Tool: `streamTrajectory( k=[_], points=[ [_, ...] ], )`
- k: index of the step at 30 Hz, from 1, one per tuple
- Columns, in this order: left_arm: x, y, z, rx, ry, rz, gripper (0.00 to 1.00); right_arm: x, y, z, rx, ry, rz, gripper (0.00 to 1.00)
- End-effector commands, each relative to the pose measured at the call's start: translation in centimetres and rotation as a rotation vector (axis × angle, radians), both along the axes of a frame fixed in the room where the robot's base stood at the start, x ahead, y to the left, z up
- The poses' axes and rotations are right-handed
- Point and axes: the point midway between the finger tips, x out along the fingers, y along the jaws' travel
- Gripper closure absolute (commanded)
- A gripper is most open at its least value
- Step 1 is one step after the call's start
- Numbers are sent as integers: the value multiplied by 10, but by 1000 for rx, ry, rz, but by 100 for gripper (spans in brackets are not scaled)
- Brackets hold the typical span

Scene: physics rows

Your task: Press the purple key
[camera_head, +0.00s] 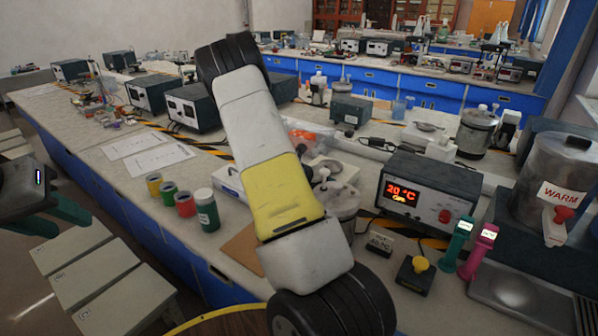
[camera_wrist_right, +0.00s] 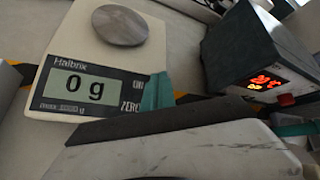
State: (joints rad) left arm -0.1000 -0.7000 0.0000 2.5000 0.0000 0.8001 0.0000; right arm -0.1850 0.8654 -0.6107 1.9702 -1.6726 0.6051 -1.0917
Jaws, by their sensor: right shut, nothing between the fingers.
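I cannot make out a purple key in either view. The nearest colour is an upright magenta handheld device (camera_head: 478,252) with a lit display, at the right of the bench. In the right wrist view, a teal fingertip of my right gripper (camera_wrist_right: 157,91) shows in front of the lower right corner of a scale (camera_wrist_right: 40,95), covering part of its panel by the ZERO label. The gripper is shut and empty; I cannot tell if it touches the scale. In the head view my arm hides this gripper. My left gripper (camera_head: 64,218) is open and empty at the left edge, beside the bench.
A temperature box (camera_head: 428,190) reading 20 °C stands right of my arm; it also shows in the wrist view (camera_wrist_right: 262,50). A teal handheld device (camera_head: 456,244) and a yellow-knobbed box (camera_head: 416,275) stand before it. Several jars (camera_head: 185,205) line the front edge.

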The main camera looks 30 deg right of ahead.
Motion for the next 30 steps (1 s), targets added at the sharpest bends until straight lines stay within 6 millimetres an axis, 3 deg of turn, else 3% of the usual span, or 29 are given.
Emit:
streamTrajectory(
  k=[30],
  points=[
    [0, 0, 0, 0, 0, 0, 64, 1, -1, -6, 0, 0, 0, 100]
  ],
)
